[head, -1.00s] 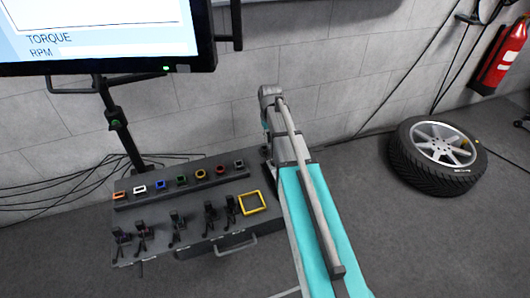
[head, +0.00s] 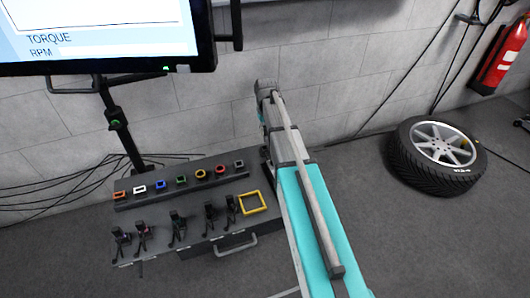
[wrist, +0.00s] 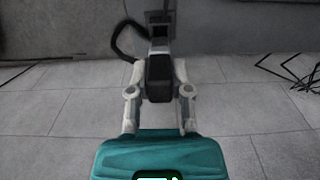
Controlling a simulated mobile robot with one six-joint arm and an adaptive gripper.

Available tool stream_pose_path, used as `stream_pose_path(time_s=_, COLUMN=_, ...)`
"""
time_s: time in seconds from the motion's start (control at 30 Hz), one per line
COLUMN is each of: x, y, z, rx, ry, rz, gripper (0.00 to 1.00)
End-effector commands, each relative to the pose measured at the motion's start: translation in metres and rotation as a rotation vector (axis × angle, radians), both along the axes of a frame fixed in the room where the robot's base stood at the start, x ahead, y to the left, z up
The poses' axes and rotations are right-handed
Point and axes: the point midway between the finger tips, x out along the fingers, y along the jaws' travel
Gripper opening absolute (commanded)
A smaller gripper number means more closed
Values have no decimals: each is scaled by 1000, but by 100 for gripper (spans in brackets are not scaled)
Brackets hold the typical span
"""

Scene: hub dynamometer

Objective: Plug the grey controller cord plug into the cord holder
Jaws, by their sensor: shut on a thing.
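In the wrist view my gripper (wrist: 159,70) is shut on a dark, blocky plug (wrist: 159,82), with one finger on each side. A black cord (wrist: 122,40) loops out to the left near it. Just beyond the plug, at the top middle, is a dark grey upright fitting (wrist: 159,14), which may be the cord holder. Whether the plug touches it I cannot tell. In the head view my gripper is hidden behind my arm, and neither the held plug nor the fitting can be made out there.
A dark bench (head: 190,215) carries a row of coloured-rim sockets, several black plugs and a yellow square frame (head: 251,202), left of my arm. A monitor (head: 105,35) stands behind. A wheel (head: 436,155) and a fire extinguisher (head: 502,58) are at right. Floor between is clear.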

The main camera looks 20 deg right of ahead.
Motion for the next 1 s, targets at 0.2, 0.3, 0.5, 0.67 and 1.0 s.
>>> stream_pose_path(time_s=0.2, x=10, y=0, z=0, rx=0, ry=0, rz=0, gripper=0)
stream_pose_path(time_s=0.3, x=11, y=0, z=0, rx=0, ry=0, rz=0, gripper=0)
stream_pose_path(time_s=0.5, x=11, y=0, z=0, rx=0, ry=0, rz=0, gripper=0)
stream_pose_path(time_s=0.67, x=11, y=0, z=0, rx=0, ry=0, rz=0, gripper=0)
stream_pose_path(time_s=1.0, x=11, y=0, z=-12, rx=0, ry=0, rz=0, gripper=0)
